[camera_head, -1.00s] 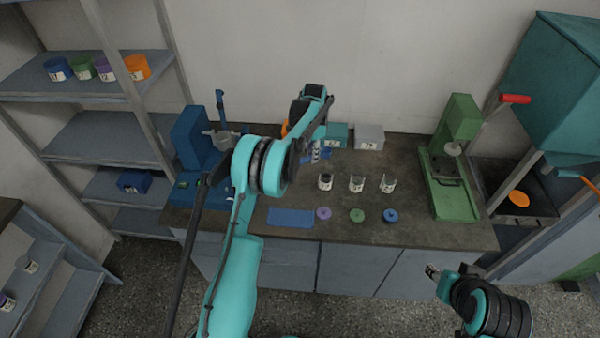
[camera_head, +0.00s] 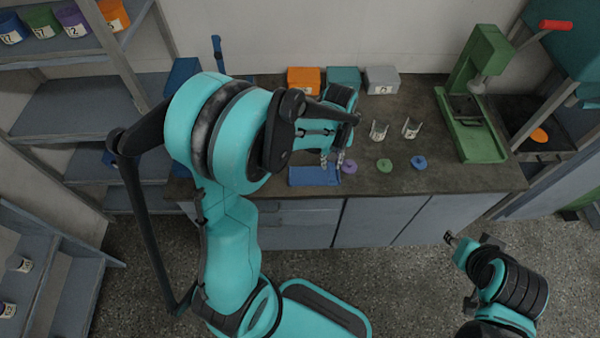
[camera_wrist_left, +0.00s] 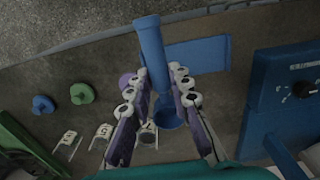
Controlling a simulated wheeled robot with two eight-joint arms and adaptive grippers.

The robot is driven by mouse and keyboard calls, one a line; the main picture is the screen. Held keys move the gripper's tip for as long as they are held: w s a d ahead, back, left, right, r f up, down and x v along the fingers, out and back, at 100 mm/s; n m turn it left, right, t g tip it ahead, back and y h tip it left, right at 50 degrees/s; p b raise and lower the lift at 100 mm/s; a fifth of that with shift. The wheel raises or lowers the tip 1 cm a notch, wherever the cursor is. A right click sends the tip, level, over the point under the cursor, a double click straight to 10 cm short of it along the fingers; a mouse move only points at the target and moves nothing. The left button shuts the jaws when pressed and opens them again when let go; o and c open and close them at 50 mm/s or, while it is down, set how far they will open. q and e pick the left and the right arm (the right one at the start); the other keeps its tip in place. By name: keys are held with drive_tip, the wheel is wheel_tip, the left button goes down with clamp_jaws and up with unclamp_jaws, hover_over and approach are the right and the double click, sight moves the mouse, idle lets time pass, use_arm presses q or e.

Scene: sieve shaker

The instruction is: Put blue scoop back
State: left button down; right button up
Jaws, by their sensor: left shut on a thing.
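The blue scoop (camera_wrist_left: 151,48) shows in the left wrist view, its long handle toward the top and its round end lower down between my fingers. My left gripper (camera_wrist_left: 158,78) is shut on it. In the head view my left gripper (camera_head: 332,160) is over the front of the bench, at the right end of the flat blue mat (camera_head: 308,177); the scoop is not clear there. In the wrist view the handle overlaps the left end of the mat (camera_wrist_left: 200,55); whether they touch I cannot tell. My right gripper (camera_head: 450,239) is in front of the bench, its jaws too small to judge.
Purple (camera_head: 348,167), green (camera_head: 385,165) and blue lids (camera_head: 418,162) lie right of the mat. Labelled clear cups (camera_head: 379,131) stand behind them. A green press (camera_head: 470,110) is at the right. The blue machine (camera_wrist_left: 285,100) stands beside the mat in the wrist view.

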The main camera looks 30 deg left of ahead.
use_arm(q)
drive_tip(key=b, duration=0.3)
hover_over(300, 177)
wheel_tip(300, 177, down, 6)
drive_tip(key=shift+r, duration=0.1)
wheel_tip(300, 177, down, 4)
drive_tip(key=shift+f+b, duration=0.1)
drive_tip(key=shift+b, duration=0.55)
drive_tip(key=shift+f, duration=0.15)
drive_tip(key=c, duration=1.7)
unclamp_jaws()
